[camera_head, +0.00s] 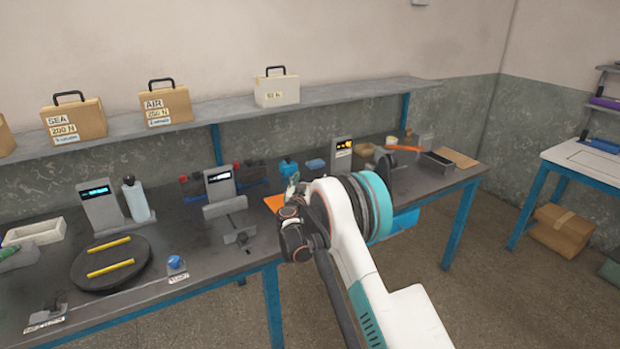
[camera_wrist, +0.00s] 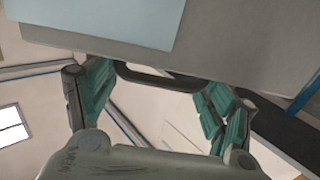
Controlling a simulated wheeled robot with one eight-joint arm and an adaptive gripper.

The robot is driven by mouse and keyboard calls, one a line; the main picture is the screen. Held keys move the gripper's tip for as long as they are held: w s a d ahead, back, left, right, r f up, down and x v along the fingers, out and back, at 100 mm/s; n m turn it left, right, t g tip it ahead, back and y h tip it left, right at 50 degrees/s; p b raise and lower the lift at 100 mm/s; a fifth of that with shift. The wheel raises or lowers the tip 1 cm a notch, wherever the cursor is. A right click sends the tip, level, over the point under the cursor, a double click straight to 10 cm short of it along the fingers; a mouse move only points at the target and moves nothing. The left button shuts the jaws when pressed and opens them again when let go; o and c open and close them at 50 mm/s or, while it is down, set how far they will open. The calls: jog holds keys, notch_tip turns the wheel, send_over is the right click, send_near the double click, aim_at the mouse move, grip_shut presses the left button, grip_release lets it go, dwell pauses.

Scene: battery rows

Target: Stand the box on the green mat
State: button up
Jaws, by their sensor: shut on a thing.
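The box (camera_wrist: 240,22) fills the top of the wrist view as a grey face with a pale blue patch (camera_wrist: 95,20). Its dark handle (camera_wrist: 165,80) lies between the teal fingers of my gripper (camera_wrist: 158,88), which is shut on it. Most of the box is out of frame, and I cannot tell what is beneath it. I cannot make out a green mat in either view.
A dark workbench (camera_head: 200,262) holds a round turntable (camera_head: 110,262), a bottle (camera_head: 137,200), display units and a small tray (camera_head: 436,162). A wall shelf (camera_head: 222,116) carries tan cases (camera_head: 78,122) and a pale case (camera_head: 277,90).

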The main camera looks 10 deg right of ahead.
jog(key=shift+f, duration=1.05)
jog(key=o, duration=2.1)
